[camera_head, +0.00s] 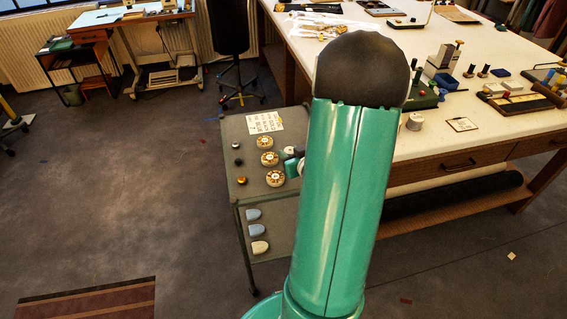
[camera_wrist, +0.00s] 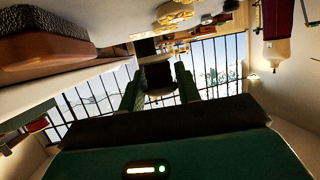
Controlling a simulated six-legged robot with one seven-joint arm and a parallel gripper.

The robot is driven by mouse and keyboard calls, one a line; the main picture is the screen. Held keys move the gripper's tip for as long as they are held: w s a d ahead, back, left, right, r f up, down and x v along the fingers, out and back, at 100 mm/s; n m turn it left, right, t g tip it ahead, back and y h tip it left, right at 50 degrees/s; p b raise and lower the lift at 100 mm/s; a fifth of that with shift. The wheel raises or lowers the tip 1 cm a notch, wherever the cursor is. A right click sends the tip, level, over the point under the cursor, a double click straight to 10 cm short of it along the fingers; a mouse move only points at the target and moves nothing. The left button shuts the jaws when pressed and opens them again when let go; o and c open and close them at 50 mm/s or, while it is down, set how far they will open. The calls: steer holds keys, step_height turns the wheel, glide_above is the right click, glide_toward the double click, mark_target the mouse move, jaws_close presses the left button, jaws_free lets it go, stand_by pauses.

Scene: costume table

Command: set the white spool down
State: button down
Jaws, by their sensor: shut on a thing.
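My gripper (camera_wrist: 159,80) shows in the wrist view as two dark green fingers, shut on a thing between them. That thing, which I take to be the white spool (camera_wrist: 158,76), looks dark against the bright windows, with a paler rim at its lower edge. In the head view my green arm hides most of the gripper, which shows in part at the arm's left edge, by the right side of the grey cart top (camera_head: 240,131). Whether the spool touches the cart top cannot be told. Another pale spool (camera_head: 414,122) stands on the big white table (camera_head: 430,143).
The cart carries a printed card (camera_head: 265,122), several round wooden discs (camera_head: 269,158) and small knobs. Its lower shelf holds chalk-like pieces (camera_head: 254,215). A small card (camera_head: 462,124) and sewing items lie on the big table. A dark swivel chair (camera_head: 232,40) stands behind.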

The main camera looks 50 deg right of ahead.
steer(key=shift+w+a+f, duration=0.1)
steer(key=shift+w+f, duration=1)
steer(key=shift+f, duration=0.15)
steer(key=shift+w+f, duration=0.2)
steer(key=shift+f, duration=1.5)
steer(key=shift+f, duration=0.1)
steer(key=c, duration=1)
jaws_free()
